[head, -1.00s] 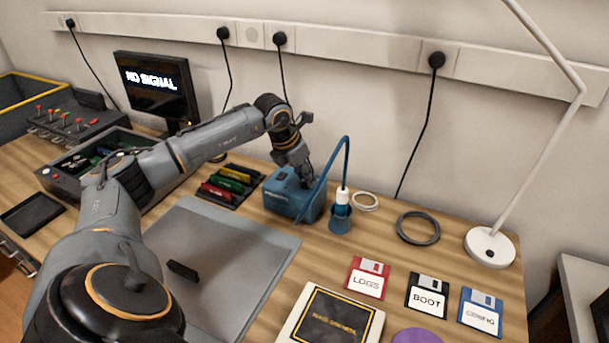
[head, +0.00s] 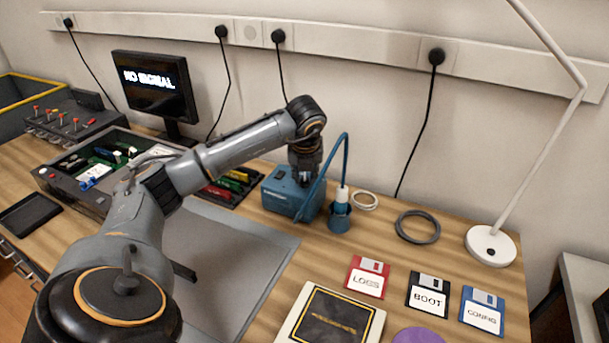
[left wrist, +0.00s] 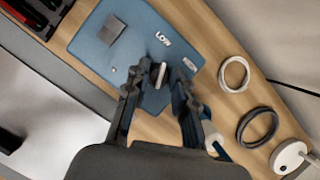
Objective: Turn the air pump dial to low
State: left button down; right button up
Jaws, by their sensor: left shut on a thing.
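The blue air pump (head: 283,200) stands at the back of the bench, and its top face also shows in the left wrist view (left wrist: 90,55). My left gripper (head: 304,178) points down over the pump's right part. In the left wrist view my left gripper (left wrist: 156,80) has its fingers either side of the small dial (left wrist: 158,70) and is shut on it. The fingers partly hide the dial, so its exact setting is unclear. My right gripper is not in view.
A blue hose arches from the pump to a blue cup (head: 340,220) at its right. Two rings (head: 418,228), a white lamp base (head: 491,246) and several floppy disks (head: 427,296) lie further right. A grey mat (head: 225,265) lies in front of the pump.

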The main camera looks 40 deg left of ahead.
pick_arm(q)
jog(key=shift+n+y, duration=0.3)
jog(key=shift+n, duration=0.7)
jog(key=c, duration=1.1)
grip_release()
jog(key=v, duration=1.2)
jog(key=shift+w, duration=0.35)
jog(key=shift+g, duration=0.3)
